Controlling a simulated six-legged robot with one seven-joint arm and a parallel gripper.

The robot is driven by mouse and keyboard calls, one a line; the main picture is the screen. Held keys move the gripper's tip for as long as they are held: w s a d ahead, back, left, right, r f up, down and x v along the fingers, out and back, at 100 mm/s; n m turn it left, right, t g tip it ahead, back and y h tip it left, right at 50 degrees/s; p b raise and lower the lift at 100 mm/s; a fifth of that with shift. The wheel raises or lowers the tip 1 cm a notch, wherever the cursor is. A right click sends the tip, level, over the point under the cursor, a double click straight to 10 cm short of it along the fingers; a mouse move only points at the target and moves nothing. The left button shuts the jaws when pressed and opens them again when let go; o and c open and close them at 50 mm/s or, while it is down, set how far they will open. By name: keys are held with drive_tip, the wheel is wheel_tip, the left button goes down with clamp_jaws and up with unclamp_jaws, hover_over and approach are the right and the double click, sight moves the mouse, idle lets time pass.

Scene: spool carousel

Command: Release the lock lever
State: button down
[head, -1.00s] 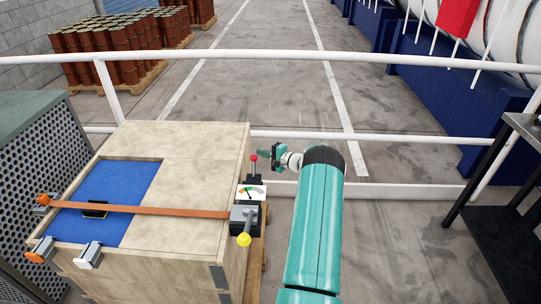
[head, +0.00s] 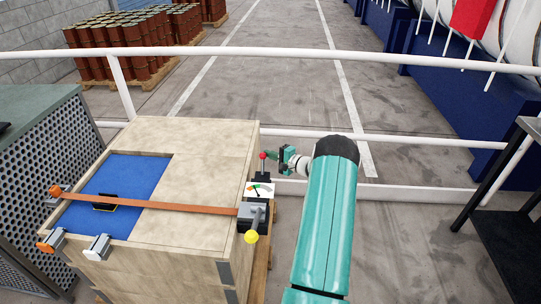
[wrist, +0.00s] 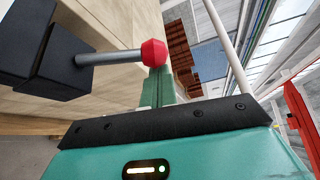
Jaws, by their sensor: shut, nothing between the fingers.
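A lever with a red knob (head: 263,155) stands upright on a black base at the right edge of a wooden crate (head: 205,150). In the wrist view its red knob (wrist: 154,52) and grey rod stick out from the black block (wrist: 45,50). A second lever, with a yellow knob (head: 251,237), hangs from a grey ratchet housing (head: 253,213) nearer to me. My gripper (head: 279,157) is shut and empty just right of the red knob. In the wrist view its teal fingers (wrist: 158,88) are partly hidden behind the knob; I cannot tell whether they touch it.
An orange strap (head: 150,204) crosses the crate over a blue recess (head: 105,180). A small dial plate (head: 260,190) lies between the levers. White railings (head: 400,143) run behind. A dark table (head: 500,215) stands at right; the floor between is clear.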

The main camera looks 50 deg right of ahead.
drive_tip(key=shift+s+a+r+n, duration=0.15)
drive_tip(key=shift+s+a+n, duration=0.05)
drive_tip(key=shift+n, duration=0.1)
drive_tip(key=a+n, duration=0.1)
drive_tip(key=s+n+t, duration=0.1)
drive_tip(key=s+a+r+n+t, duration=0.1)
drive_tip(key=shift+a+r+n, duration=0.1)
drive_tip(key=shift+a+n, duration=0.2)
drive_tip(key=shift+n, duration=0.1)
drive_tip(key=s+a+n+t+y, duration=0.1)
drive_tip(key=n, duration=0.1)
drive_tip(key=s+a+n+t, duration=0.1)
drive_tip(key=n, duration=0.1)
drive_tip(key=shift+a+y, duration=0.2)
drive_tip(key=shift+y, duration=0.2)
drive_tip(key=shift+s+a, duration=0.35)
drive_tip(key=shift+a, duration=0.1)
drive_tip(key=shift+a, duration=0.1)
drive_tip(key=d+r, duration=0.2)
drive_tip(key=d, duration=0.2)
drive_tip(key=v, duration=0.8)
drive_tip(key=shift+s+a+f, duration=0.15)
drive_tip(key=shift+s+f, duration=0.15)
drive_tip(key=shift+f, duration=0.1)
